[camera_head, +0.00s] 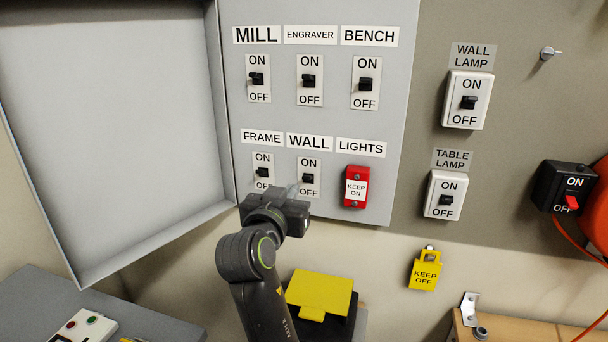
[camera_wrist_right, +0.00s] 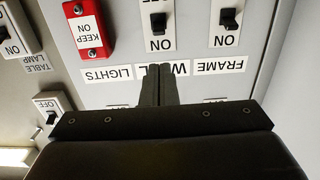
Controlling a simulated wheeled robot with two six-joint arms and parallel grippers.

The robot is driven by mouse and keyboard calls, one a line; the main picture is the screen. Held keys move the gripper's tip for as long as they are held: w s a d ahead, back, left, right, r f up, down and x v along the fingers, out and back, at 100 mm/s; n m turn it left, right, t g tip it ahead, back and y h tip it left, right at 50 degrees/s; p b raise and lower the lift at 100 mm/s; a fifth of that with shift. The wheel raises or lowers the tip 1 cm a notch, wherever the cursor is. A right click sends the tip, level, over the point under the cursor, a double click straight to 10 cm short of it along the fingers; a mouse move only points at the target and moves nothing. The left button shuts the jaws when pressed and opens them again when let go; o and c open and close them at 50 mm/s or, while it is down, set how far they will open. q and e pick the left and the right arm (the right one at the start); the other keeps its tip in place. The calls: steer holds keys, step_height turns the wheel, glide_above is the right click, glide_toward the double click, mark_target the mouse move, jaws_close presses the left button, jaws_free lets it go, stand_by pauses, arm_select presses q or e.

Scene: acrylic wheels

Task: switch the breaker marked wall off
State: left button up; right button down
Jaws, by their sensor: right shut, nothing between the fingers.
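The breaker marked WALL (camera_head: 308,178) is a white plate with a black toggle, in the lower row of the grey panel (camera_head: 330,119) under its WALL label (camera_head: 309,142). I cannot tell for sure which way its toggle is set. My right gripper (camera_head: 293,190) is shut and empty, just below and left of this plate. In the right wrist view, which is upside down, the shut fingertips (camera_wrist_right: 160,70) overlap the WALL label, and the WALL toggle (camera_wrist_right: 158,22) shows beyond them. Contact is not visible. My left gripper is not in view.
The FRAME breaker (camera_head: 262,172) is close on the left, and the red KEEP ON cover (camera_head: 356,188) under LIGHTS is on the right. MILL, ENGRAVER and BENCH breakers are above. An open panel door (camera_head: 110,130) stands left. A yellow-topped box (camera_head: 320,291) sits below.

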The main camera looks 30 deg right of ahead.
mark_target(308, 177)
steer(key=p+x, duration=0.3)
steer(key=x, duration=0.5)
steer(key=shift+w+d+r, duration=0.1)
steer(key=shift+p+x, duration=0.35)
steer(key=shift+x, duration=0.5)
